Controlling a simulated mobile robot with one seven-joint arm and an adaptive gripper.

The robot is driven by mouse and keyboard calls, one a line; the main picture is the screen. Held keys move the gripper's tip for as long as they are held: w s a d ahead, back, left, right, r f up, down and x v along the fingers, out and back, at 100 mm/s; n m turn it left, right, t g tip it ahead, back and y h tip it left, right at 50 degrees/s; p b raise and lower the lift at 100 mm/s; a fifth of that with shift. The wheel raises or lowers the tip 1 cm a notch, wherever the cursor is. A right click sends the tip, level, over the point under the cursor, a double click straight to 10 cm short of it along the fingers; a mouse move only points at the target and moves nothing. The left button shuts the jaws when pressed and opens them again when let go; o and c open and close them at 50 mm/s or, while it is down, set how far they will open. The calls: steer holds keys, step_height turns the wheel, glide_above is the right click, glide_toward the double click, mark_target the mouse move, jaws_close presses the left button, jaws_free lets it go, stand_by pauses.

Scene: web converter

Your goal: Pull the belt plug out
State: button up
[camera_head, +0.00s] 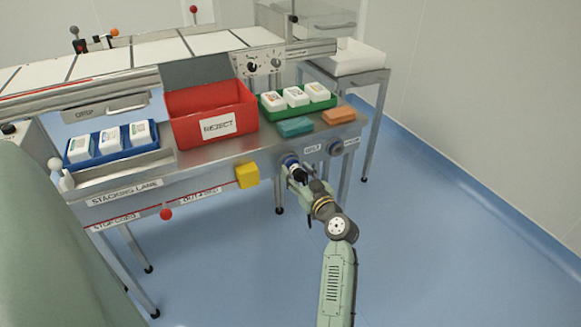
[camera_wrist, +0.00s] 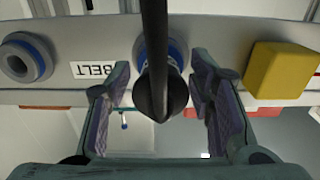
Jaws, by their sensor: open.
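The belt plug (camera_wrist: 165,95) is black and shows in the middle of the wrist view, in front of a blue-ringed socket (camera_wrist: 150,45) on the table's front rail. Its black cable runs up across the top of that view. The BELT label (camera_wrist: 93,69), upside down there, is beside it; the label also shows in the head view (camera_head: 312,148). My gripper (camera_wrist: 162,108) is open, with one finger on each side of the plug and visible gaps between. In the head view my gripper (camera_head: 294,172) is at the rail and hides most of the plug.
A second, empty-looking socket (camera_wrist: 27,58) is on one side of the label, and a yellow block (camera_head: 247,175) is on the rail on the other side. Above are a red REJECT bin (camera_head: 213,136) and a green tray (camera_head: 275,114). The floor in front is clear.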

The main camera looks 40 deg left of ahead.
steer(key=shift+b, duration=0.4)
stand_by(0.5)
jaws_close()
stand_by(0.4)
